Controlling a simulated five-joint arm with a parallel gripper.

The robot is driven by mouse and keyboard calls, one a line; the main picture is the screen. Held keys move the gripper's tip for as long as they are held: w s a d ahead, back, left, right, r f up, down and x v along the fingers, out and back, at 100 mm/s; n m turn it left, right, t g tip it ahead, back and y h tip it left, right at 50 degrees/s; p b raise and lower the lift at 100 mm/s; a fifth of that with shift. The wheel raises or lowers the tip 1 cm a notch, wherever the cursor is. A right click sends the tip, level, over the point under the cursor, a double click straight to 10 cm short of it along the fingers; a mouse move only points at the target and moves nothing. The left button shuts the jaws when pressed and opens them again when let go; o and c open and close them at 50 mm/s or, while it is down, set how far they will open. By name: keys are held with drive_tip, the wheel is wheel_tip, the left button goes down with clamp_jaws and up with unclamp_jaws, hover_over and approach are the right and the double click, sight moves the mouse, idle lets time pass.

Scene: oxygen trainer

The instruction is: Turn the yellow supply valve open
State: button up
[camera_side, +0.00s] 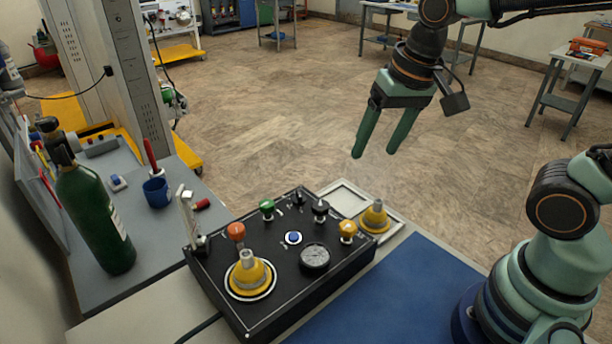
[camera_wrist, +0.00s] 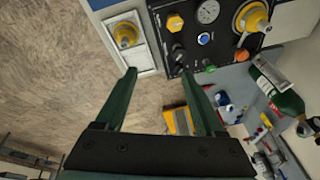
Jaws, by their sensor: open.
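The yellow supply valve (camera_side: 347,228) is a small yellow-orange knob at the right end of the black control panel (camera_side: 283,303). It also shows near the top of the wrist view (camera_wrist: 174,23). I cannot tell from its shape how far it is turned. My gripper (camera_side: 374,150) is open and empty, with its two green fingers pointing down. It hangs in the air above and behind the panel's right end, clear of the valve. In the wrist view the fingertips (camera_wrist: 159,74) are spread below the valve, with nothing between them.
The panel also carries a green knob (camera_side: 267,206), an orange knob (camera_side: 236,231), a gauge (camera_side: 314,257) and a yellow cone fitting (camera_side: 250,272). Another yellow cone (camera_side: 375,217) stands close beside the valve. A green cylinder (camera_side: 93,215) stands left. A blue mat (camera_side: 415,285) is bare.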

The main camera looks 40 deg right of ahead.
sight(348, 225)
drive_tip(key=a+f+m+g, duration=0.1)
drive_tip(key=f, duration=0.4)
drive_tip(key=a+f+m+g, duration=0.1)
drive_tip(key=a+f+m, duration=0.1)
drive_tip(key=f, duration=0.3)
drive_tip(key=a+f+m+g, duration=0.1)
drive_tip(key=f+m, duration=0.1)
drive_tip(key=f, duration=0.2)
drive_tip(key=shift+w+a+f, duration=0.3)
drive_tip(key=shift+a+f, duration=0.05)
drive_tip(key=shift+f, duration=0.05)
clamp_jaws()
